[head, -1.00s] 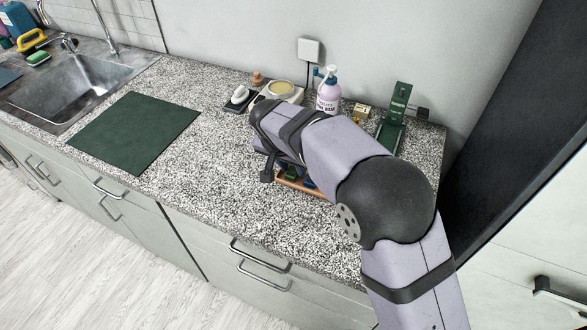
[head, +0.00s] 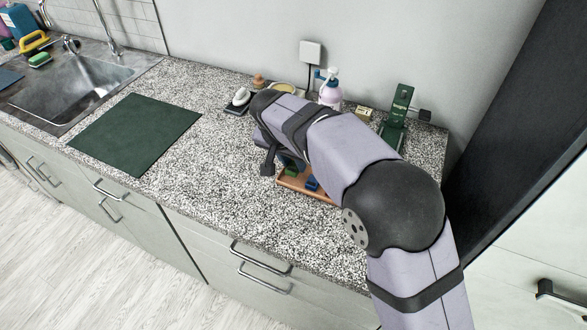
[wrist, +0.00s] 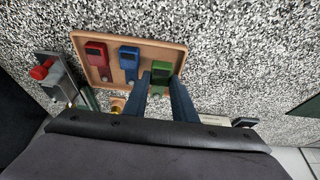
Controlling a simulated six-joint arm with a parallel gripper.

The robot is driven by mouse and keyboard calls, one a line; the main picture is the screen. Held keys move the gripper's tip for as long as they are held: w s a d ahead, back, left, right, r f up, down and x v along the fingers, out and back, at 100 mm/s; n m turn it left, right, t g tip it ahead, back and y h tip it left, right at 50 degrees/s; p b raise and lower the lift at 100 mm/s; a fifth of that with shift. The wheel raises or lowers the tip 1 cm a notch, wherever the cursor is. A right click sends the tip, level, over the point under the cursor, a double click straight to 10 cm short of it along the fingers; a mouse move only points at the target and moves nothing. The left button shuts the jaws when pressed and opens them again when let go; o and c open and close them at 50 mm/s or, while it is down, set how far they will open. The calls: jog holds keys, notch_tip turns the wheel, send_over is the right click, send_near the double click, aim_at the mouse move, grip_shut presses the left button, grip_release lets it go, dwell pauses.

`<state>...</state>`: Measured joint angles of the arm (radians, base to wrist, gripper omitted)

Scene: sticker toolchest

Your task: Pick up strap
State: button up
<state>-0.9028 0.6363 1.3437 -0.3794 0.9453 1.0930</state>
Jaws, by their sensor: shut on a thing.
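The wooden tray (wrist: 112,83) holds a red item (wrist: 96,54), a blue item (wrist: 130,60) and a green item (wrist: 160,70), each a small block with a dark patch; I take these for straps. My gripper (wrist: 162,82) is shut on the green item at the tray's right end in the wrist view. Whether it is clear of the tray floor I cannot tell. In the head view the tray (head: 291,183) is partly hidden under my arm. The blue item (head: 312,184) and green item (head: 292,169) show there; the red item is hidden.
A pump bottle (head: 330,92), a green stand (head: 398,108) and a white-and-dark object (head: 239,99) stand near the wall. A green mat (head: 135,132) lies at the left by the sink (head: 75,82). The counter between mat and tray is clear.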

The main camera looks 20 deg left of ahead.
aim_at(293, 167)
notch_tip(293, 167, up, 7)
jog(key=shift+r+b, duration=0.15)
jog(key=shift+b, duration=0.2)
jog(key=shift+w+d+f, duration=0.2)
jog(key=shift+w+d, duration=0.05)
jog(key=shift+d, duration=0.05)
jog(key=w+d+m+b, duration=0.1)
jog(key=w+d+b, duration=0.2)
jog(key=d, duration=0.3)
jog(key=w+d+m+h+b, duration=0.1)
jog(key=w+d+b, duration=0.2)
jog(key=d, duration=0.4)
jog(key=w+d+m+b, duration=0.2)
jog(key=w+d+b, duration=0.1)
jog(key=d+b, duration=0.2)
jog(key=shift+w+d+h, duration=0.15)
jog(key=shift+d+h, duration=0.15)
jog(key=shift+d, duration=0.85)
jog(key=shift+s+a+r, duration=0.1)
jog(key=shift+s+r, duration=0.1)
jog(key=shift+s, duration=0.15)
jog(key=shift+s+a+f+n, duration=0.1)
jog(key=shift+s+f+n, duration=0.1)
jog(key=shift+n, duration=0.3)
jog(key=shift+s+a+f+n+y, duration=0.2)
jog(key=shift+s+f+n+y, duration=0.15)
jog(key=shift+n+y, duration=0.25)
jog(key=shift+s+n, duration=0.1)
jog(key=shift+n, duration=0.8)
